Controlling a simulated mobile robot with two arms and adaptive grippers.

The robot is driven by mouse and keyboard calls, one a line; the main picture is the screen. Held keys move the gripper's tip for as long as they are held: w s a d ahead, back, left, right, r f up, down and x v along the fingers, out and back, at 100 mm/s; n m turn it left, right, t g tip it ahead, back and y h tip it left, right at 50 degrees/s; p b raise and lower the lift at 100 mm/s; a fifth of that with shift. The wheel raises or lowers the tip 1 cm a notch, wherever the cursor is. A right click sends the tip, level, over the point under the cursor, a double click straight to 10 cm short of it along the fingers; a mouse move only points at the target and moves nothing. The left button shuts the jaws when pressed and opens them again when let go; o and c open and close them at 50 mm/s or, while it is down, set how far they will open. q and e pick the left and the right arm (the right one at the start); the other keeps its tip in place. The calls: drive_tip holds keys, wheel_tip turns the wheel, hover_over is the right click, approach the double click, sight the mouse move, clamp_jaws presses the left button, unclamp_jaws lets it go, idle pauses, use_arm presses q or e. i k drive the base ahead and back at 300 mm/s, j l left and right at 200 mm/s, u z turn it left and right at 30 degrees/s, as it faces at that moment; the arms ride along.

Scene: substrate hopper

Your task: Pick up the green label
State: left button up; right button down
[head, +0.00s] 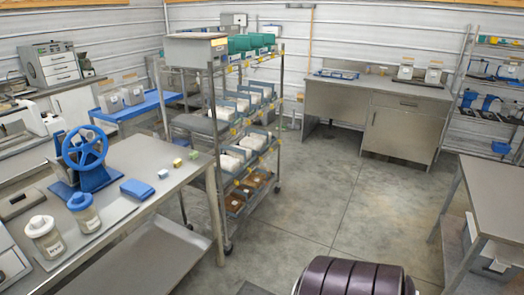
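A small green block (193,155), which looks like the green label, lies on the steel table (150,152) at the left, near its far right corner. A small yellow block (178,162) and a small white block (163,173) lie beside it in a row, apart from each other. The blocks are too small to make out any detail. Neither of my grippers is in view.
A blue handwheel press (84,150), a blue box (137,189) and two lidded jars (45,237) (84,212) share the table. A loaded wheeled rack (218,150) stands just behind its right end. Open floor (310,205) lies to the right.

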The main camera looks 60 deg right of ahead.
sight(194, 155)
drive_tip(key=z, duration=1.55)
drive_tip(key=i+l+u, duration=0.1)
drive_tip(key=i+l, duration=0.15)
drive_tip(key=i, duration=0.2)
